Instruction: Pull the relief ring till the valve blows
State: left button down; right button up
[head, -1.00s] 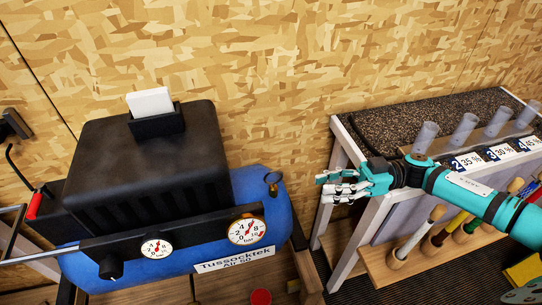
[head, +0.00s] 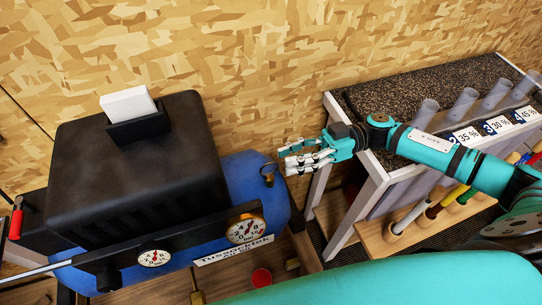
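The relief valve with its ring (head: 268,172) is a small brass-coloured piece at the upper right end of the blue compressor tank (head: 240,178). My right gripper (head: 287,160) comes in from the right with its fingers pointing left. Its fingertips are just to the right of the ring, and a gap shows between its fingers. It looks open and empty. Whether a fingertip touches the ring cannot be told. My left gripper is out of view.
A black motor cover (head: 140,175) with a white card on top stands over the tank. Two gauges (head: 245,230) sit on the front bar. A speckled-top rack (head: 420,92) with tubes and golf clubs stands at right. The wood-chip wall is behind.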

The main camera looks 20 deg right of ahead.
aim_at(271, 163)
jog(key=a+p, duration=0.1)
jog(key=a, duration=0.4)
grip_shut()
dwell(0.4)
